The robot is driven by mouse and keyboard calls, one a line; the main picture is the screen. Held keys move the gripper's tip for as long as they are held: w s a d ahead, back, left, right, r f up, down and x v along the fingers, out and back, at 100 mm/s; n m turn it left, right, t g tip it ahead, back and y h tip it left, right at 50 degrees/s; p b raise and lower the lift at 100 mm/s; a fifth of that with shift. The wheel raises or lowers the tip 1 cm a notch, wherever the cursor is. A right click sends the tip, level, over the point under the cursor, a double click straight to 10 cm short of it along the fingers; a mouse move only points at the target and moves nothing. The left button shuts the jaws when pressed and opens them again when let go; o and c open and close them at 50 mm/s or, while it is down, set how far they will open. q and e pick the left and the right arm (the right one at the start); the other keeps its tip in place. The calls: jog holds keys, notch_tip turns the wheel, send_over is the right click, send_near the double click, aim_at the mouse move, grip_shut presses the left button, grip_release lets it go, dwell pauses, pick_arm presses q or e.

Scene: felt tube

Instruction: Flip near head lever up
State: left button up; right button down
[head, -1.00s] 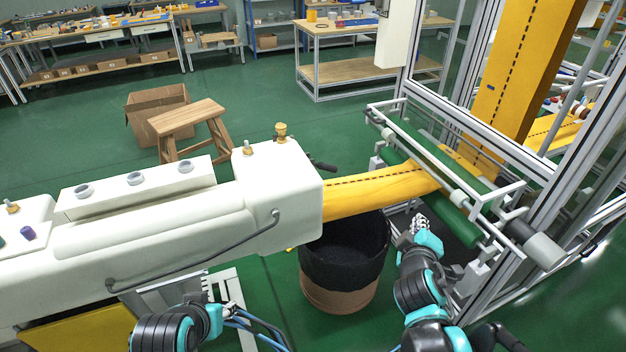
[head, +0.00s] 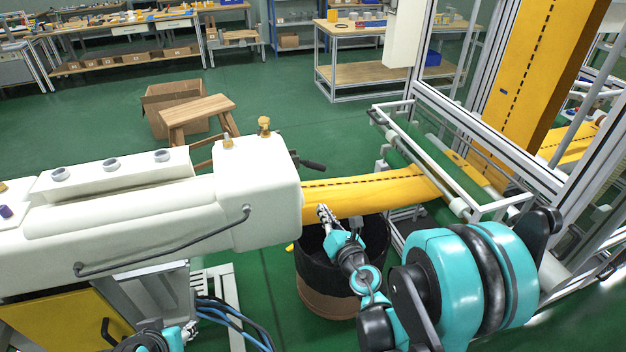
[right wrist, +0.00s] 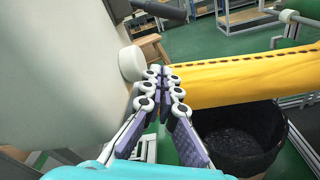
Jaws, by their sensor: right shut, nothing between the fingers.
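The white machine head (head: 270,200) stands at the left with a yellow felt tube (head: 375,192) running out of its right end. A long grey lever rod (head: 165,250) lies along its near side, sloping down to the left from a pivot by the right end. A black-handled lever (head: 312,165) sticks out on the far side. My right gripper (head: 323,212) is shut and empty, beside the head's right end at the tube. In the right wrist view its closed fingers (right wrist: 162,75) point between a white round boss (right wrist: 130,63) and the tube. My left gripper (head: 188,330) is partly visible at the bottom; its fingers are unclear.
A dark-lined bin (head: 315,245) stands below the tube and my right forearm. A metal frame with rollers (head: 455,170) is at the right. Blue hoses (head: 235,318) hang near my left gripper. A wooden stool (head: 198,108) and cardboard box stand behind the head.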

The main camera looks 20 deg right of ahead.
aim_at(310, 165)
jog(key=shift+w, duration=0.1)
jog(key=w+d+r+b, duration=0.1)
jog(key=w+r, duration=0.1)
jog(key=w, duration=0.9)
jog(key=shift+r, duration=0.15)
jog(key=shift+w+d, duration=0.1)
jog(key=shift+d, duration=0.05)
